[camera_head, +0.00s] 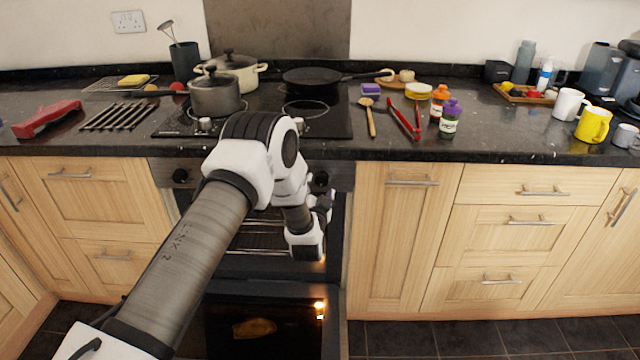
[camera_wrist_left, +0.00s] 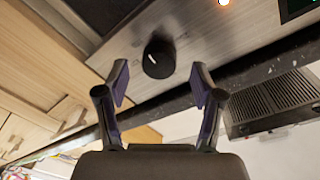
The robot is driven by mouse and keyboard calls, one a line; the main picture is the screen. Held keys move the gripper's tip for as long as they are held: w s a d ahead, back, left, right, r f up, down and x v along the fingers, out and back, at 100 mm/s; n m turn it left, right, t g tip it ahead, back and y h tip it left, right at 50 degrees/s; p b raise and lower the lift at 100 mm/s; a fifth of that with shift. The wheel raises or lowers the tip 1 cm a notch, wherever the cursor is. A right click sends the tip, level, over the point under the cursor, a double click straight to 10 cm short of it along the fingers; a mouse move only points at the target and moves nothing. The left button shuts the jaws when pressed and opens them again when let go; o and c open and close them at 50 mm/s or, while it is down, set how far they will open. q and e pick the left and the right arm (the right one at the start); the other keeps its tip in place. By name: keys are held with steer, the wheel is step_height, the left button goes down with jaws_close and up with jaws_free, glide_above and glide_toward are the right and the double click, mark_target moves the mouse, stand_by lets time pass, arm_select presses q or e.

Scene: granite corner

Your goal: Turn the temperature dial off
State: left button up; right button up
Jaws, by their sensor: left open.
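A black round dial (camera_wrist_left: 158,58) with a white pointer mark sits on the grey oven front panel in the left wrist view. In the head view a black dial (camera_head: 320,181) shows at the panel's right end, partly behind my arm, and another dial (camera_head: 181,176) shows at its left end. No label tells which is for temperature. My left gripper (camera_wrist_left: 159,80) is open, its two dark fingers spread on either side of the dial in the picture, apparently short of touching it. In the head view this gripper (camera_head: 325,204) is small and partly hidden by my wrist.
The oven (camera_head: 265,290) below is lit, with food inside. The dark worktop edge (camera_head: 420,155) runs above the panel. Pots (camera_head: 215,95) and a pan (camera_head: 312,78) stand on the hob. Wooden cabinets (camera_head: 402,250) flank the oven; a black vent grille (camera_wrist_left: 275,103) shows at right in the wrist view.

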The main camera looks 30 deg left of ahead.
arm_select(q)
steer(key=shift+x, duration=1.15)
steer(key=shift+c, duration=0.3)
steer(key=c, duration=1.1)
